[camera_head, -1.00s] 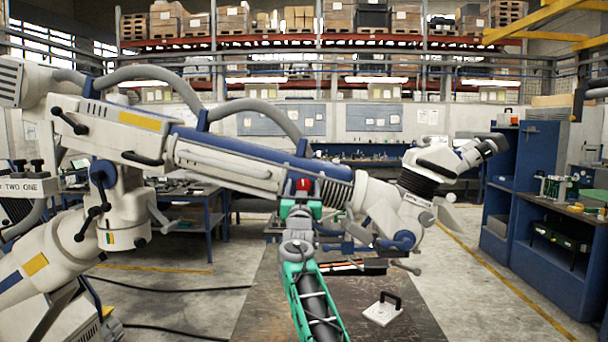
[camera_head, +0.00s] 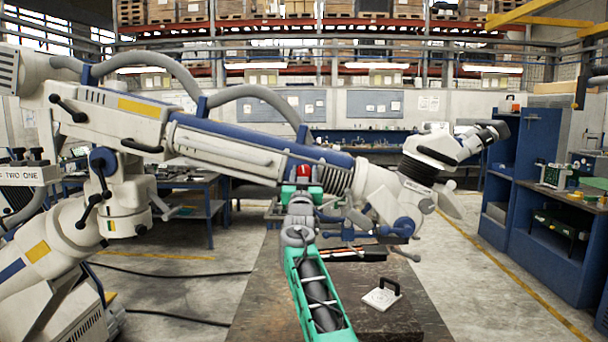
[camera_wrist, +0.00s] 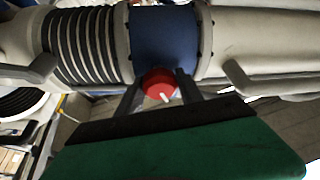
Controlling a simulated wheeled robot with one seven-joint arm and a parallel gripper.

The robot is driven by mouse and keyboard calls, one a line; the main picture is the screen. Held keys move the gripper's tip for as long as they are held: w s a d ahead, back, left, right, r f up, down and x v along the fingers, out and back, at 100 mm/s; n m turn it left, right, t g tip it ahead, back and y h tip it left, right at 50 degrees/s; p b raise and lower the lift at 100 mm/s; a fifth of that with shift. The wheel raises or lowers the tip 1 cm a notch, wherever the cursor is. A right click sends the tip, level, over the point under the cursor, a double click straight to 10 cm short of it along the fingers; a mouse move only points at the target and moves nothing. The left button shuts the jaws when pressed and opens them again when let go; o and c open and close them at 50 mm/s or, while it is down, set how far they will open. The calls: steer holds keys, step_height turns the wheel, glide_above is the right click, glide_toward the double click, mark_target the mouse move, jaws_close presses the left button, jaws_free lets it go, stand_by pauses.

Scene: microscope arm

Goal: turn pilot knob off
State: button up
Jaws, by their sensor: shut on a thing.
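The pilot knob (camera_wrist: 159,82) is red and round with a white pointer mark. It sits under the blue band (camera_wrist: 163,38) of the microscope's arm, and its mark points down and slightly right in the wrist view. My gripper (camera_wrist: 160,90) is shut on the knob, with one dark finger at each side. In the head view the red knob (camera_head: 303,170) shows small above my green gripper (camera_head: 302,187), below the blue section of the large white microscope arm (camera_head: 240,160). The fingers' contact is too small to see there.
The microscope's eyepiece head (camera_head: 440,150) hangs at the right end of its arm. Below is a dark table (camera_head: 400,322) with a white block (camera_head: 381,294) with a black handle. A blue cabinet (camera_head: 530,150) stands at the right. Cables lie on the floor at left.

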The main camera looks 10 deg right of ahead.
steer(key=shift+c, duration=0.6)
steer(key=shift+a+r+m+h+p, duration=0.1)
steer(key=shift+r+m+h+p, duration=0.1)
steer(key=shift+m+h+p, duration=0.35)
steer(key=shift+f+m+p, duration=0.2)
steer(key=shift+m+p, duration=0.2)
steer(key=shift+m, duration=0.15)
steer(key=o, duration=1.4)
steer(key=shift+f+b, duration=0.1)
steer(key=shift+b, duration=0.2)
steer(key=shift+s+f+b, duration=0.2)
steer(key=shift+s+b, duration=0.05)
steer(key=shift+b, duration=0.2)
steer(key=b+v, duration=0.2)
steer(key=v, duration=0.1)
steer(key=b+v, duration=0.3)
steer(key=v, duration=0.1)
steer(key=shift+s+a+r+b, duration=0.1)
steer(key=shift+s+r+b, duration=0.1)
steer(key=shift+b, duration=0.1)
